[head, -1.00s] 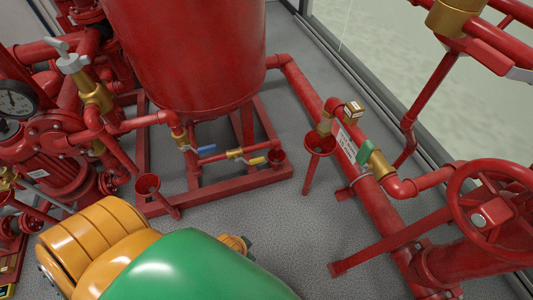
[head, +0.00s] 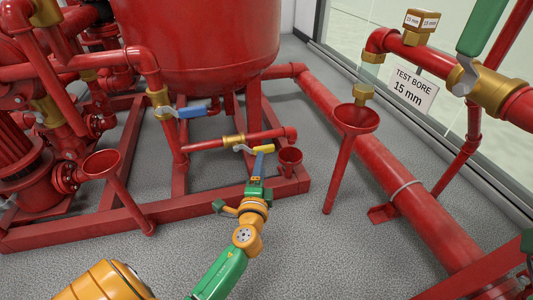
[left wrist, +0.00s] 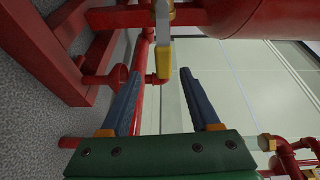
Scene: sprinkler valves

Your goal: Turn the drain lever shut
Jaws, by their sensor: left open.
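The lever with a yellow grip (head: 264,149) sits on a brass valve (head: 233,141) in the low red pipe under the tank. The lever lies roughly along that pipe. My left gripper (head: 260,163) is at the lever's grip end, on the near side. In the left wrist view, the yellow grip (left wrist: 163,58) shows between and just beyond the tips of the two open blue fingers (left wrist: 161,76). I cannot tell whether a finger touches it. My right gripper is not in view.
A blue-handled valve (head: 190,112) is up and left of the lever. A small red funnel (head: 290,157) stands close right of my gripper. Larger funnels stand at left (head: 102,164) and right (head: 357,119). A green-handled valve (head: 482,30) is at upper right. The red base frame (head: 185,211) crosses the floor.

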